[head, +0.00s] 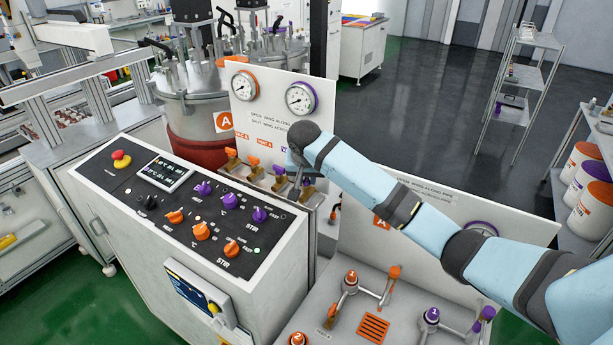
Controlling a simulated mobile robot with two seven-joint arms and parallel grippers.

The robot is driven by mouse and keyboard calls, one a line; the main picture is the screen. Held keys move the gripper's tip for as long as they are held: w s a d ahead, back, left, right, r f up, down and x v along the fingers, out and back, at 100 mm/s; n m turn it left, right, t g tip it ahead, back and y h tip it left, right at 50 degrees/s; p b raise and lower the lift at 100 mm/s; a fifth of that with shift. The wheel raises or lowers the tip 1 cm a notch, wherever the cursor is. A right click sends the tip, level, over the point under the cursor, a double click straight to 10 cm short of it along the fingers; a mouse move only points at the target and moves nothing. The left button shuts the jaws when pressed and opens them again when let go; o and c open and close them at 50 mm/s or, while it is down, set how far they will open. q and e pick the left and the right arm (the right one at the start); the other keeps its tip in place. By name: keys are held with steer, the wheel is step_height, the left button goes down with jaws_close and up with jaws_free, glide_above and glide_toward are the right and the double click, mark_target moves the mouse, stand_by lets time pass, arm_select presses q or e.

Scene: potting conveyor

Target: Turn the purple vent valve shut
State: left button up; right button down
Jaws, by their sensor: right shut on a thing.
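My right gripper (297,184) reaches in from the right to the row of small valves at the foot of the white gauge panel (262,110). It is shut on a valve handle near the right end of the row. The gripper hides that handle, so its colour and angle cannot be told. A brass valve body (309,191) shows just right of the fingers. Valves with orange handles (231,154) stand to the left. Purple lettering on the panel is partly covered by my wrist. My left gripper is out of view.
A sloped control console (150,210) with purple and orange knobs and a red stop button (121,157) stands left of the gripper. A lower white panel (460,208) and a deck with numbered valves (350,277) lie under my arm. A steel vessel (192,95) stands behind.

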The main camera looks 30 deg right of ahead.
steer(key=n+y, duration=0.1)
steer(key=n, duration=0.2)
steer(key=shift+d+n+t, duration=0.1)
steer(key=shift+n+t, duration=0.3)
steer(key=n+y, duration=0.1)
steer(key=n, duration=0.2)
steer(key=shift+n+y, duration=0.3)
steer(key=shift+y, duration=0.1)
steer(key=shift+d+n+y, duration=0.1)
steer(key=shift+n+y, duration=0.8)
steer(key=shift+n, duration=1.6)
steer(key=shift+g, duration=0.3)
steer(key=c, duration=1.2)
jaws_free()
steer(key=shift+r, duration=0.15)
